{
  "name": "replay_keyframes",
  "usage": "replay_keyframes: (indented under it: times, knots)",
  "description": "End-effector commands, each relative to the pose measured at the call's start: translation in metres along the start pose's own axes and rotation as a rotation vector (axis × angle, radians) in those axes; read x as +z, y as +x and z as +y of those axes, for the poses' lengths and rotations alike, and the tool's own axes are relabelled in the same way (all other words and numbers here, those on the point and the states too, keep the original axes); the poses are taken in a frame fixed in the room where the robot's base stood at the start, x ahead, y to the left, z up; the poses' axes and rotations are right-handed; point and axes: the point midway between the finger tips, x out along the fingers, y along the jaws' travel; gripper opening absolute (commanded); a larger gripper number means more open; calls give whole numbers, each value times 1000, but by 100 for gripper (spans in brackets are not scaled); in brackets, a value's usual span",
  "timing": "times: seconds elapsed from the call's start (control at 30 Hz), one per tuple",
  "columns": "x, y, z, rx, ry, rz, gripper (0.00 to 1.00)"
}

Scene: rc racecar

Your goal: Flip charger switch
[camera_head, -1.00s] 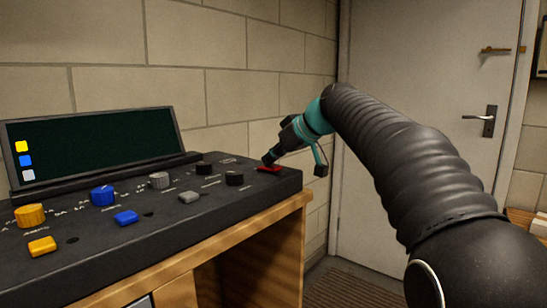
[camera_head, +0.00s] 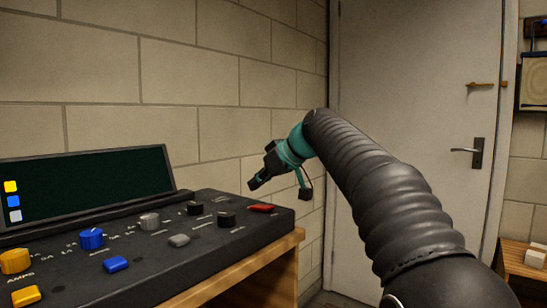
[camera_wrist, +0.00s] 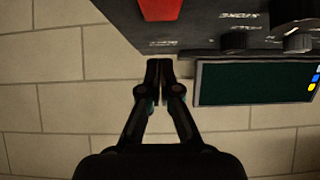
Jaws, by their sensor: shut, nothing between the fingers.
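The charger is a dark console (camera_head: 200,244) on a wooden desk. Its red switch (camera_head: 261,208) sits at the right end of the panel. In the wrist view the red switch (camera_wrist: 160,8) shows at the top edge, partly cut off. My gripper (camera_head: 254,185) is shut and empty. It is raised in the air near the red switch, apart from it. In the wrist view my gripper's fingertips (camera_wrist: 158,62) point toward the console with bare wall behind. The charger's screen (camera_head: 90,191) is dark, with small coloured squares at its left.
The panel carries a yellow knob (camera_head: 14,261), a blue knob (camera_head: 91,238), a grey knob (camera_head: 150,221), dark knobs and several buttons. A block wall (camera_head: 180,90) stands behind the desk (camera_head: 235,273). A door (camera_head: 415,100) is at the right.

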Motion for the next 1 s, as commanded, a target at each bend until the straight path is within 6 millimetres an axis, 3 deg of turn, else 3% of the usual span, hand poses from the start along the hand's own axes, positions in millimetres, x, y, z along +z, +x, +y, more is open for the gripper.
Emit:
replay_keyframes:
  times: [0.3,0.5,0.7,1.0]
  knots:
    - [-19,-59,1,4,1,1,0]
    - [-26,-87,1,2,1,0,0]
    - [-28,-99,0,1,1,-1,0]
    - [-29,-100,0,0,1,-1,0]
